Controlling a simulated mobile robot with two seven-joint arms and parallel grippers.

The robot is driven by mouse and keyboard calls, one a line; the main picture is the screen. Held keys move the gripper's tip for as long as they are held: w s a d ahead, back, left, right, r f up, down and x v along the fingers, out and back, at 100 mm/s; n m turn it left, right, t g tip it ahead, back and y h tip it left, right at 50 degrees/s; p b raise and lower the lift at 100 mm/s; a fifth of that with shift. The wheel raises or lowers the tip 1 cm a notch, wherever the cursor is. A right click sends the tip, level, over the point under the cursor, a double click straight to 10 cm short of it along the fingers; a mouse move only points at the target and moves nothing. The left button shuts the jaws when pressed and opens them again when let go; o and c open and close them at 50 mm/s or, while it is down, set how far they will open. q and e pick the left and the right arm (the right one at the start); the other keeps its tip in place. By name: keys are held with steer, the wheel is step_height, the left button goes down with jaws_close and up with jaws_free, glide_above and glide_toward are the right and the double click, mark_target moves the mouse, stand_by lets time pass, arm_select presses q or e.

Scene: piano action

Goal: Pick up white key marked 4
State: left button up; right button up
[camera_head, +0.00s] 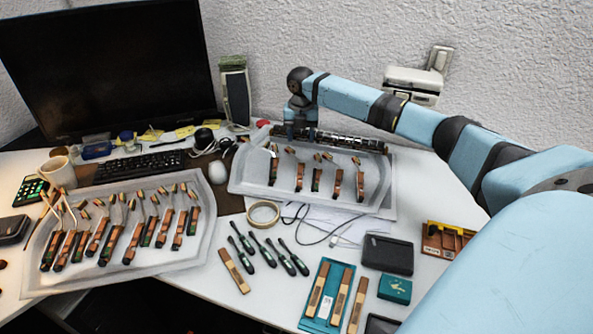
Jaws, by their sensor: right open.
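No mark 4 can be read on any piece at this size. Several long wooden key-like pieces lie at the front: a loose one (234,270) left of the green-handled tools, two on a teal tray (307,323) and one (357,305) to its right. A small whitish piece (325,307) lies on the teal tray between two of them. My right gripper (301,133) is far back, at the rear edge of the right tray, far from these pieces. It is open, its fingers are small and partly hidden, and I see nothing held. My left gripper is out of view.
Clear trays, left (205,235) and right (245,185), hold piano action parts. A dark metal rail (345,141) lies at the right tray's back. A tape roll (263,214), green-handled tools (268,254) and black box (388,254) lie in front. A monitor (110,65) stands behind.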

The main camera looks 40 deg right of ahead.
glide_above(300, 169)
step_height(300, 169, down, 6)
steer(key=shift+w+d+f+b, duration=0.1)
steer(key=shift+d+f+b, duration=0.1)
steer(key=shift+b, duration=0.2)
steer(key=f, duration=0.3)
steer(key=f+b, duration=0.1)
steer(key=f, duration=0.1)
steer(key=shift+a+f, duration=0.15)
steer(key=shift+a, duration=0.1)
jaws_close()
